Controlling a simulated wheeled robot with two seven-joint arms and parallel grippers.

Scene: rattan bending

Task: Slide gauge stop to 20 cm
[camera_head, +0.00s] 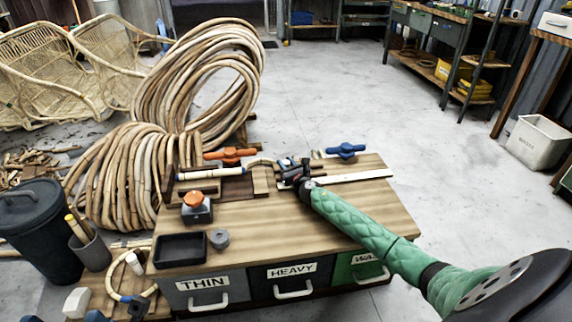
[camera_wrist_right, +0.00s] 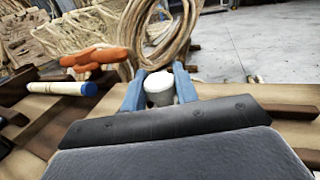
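A pale ruler-like strip (camera_head: 350,178) lies along the back right of the wooden bench (camera_head: 290,230). My right gripper (camera_head: 289,170) is low over the bench top at the strip's left end. In the right wrist view, a small white round-topped piece (camera_wrist_right: 160,90) sits between the two blue fingers of the right gripper (camera_wrist_right: 161,82) and fills the gap between them. It looks like the knob of the gauge stop, but its base is hidden by the gripper. Scale marks are too small to read. My left gripper is in neither view.
An orange-handled clamp (camera_head: 230,155) and a blue-handled one (camera_head: 346,149) stand at the bench's back edge. A white rod with a blue end (camera_wrist_right: 62,88) lies left of my right gripper. Rattan coils (camera_head: 205,75) stand behind. A black tray (camera_head: 180,248) sits front left.

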